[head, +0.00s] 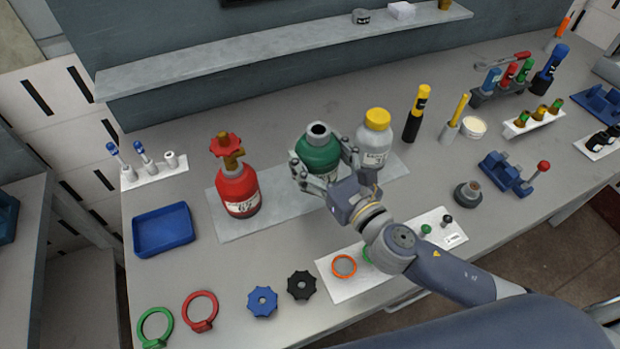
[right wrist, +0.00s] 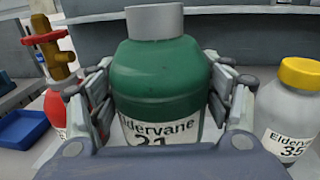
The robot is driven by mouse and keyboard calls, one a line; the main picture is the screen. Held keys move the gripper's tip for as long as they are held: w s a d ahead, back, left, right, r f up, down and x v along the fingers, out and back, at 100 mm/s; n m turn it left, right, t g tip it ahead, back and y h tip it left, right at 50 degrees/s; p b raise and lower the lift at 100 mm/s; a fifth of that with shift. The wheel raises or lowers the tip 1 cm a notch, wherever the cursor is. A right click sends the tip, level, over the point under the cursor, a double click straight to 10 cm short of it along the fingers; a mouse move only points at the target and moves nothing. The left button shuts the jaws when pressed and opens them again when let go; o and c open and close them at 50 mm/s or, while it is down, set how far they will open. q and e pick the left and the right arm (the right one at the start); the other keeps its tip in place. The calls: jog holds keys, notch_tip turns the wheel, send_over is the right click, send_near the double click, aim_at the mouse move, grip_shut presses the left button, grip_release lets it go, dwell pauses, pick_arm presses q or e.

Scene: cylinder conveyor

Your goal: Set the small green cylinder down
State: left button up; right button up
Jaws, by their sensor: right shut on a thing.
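The small green cylinder (head: 316,149) has a grey neck and a white label reading "Eldervane 21". It is upright over the grey mat (head: 240,225), between the red cylinder (head: 237,190) and the white bottle with a yellow cap (head: 374,142). My right gripper (head: 327,172) is shut around its sides, and both sets of fingers also show in the right wrist view (right wrist: 160,110). The cylinder's base is hidden by the gripper, so I cannot tell whether it touches the mat. My left gripper is not in view.
A blue tray (head: 163,230) lies at the left. Blue (head: 262,301) and black (head: 301,285) knobs and red and green rings lie in front. A white card (head: 334,287) with small parts lies under my right arm. A shelf (head: 280,48) runs behind.

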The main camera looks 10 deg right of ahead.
aim_at(310, 126)
jog(key=shift+n+y, duration=0.3)
jog(key=shift+y, duration=0.2)
jog(key=w, duration=0.1)
jog(key=w+r, duration=0.1)
jog(key=w, duration=0.1)
jog(key=w+r, duration=0.1)
jog(key=shift+w+a+r, duration=0.2)
jog(key=shift+w+a, duration=0.1)
jog(key=shift+w+r, duration=0.2)
jog(key=shift+w, duration=0.25)
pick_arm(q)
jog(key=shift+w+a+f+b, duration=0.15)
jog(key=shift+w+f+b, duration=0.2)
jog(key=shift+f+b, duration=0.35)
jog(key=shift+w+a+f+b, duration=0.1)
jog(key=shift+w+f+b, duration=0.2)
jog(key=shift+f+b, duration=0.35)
pick_arm(e)
jog(key=shift+w+f, duration=0.15)
jog(key=shift+f, duration=4.75)
jog(key=shift+d+f, duration=0.1)
jog(key=o, duration=2.1)
jog(key=shift+f, duration=0.2)
jog(key=shift+s, duration=0.2)
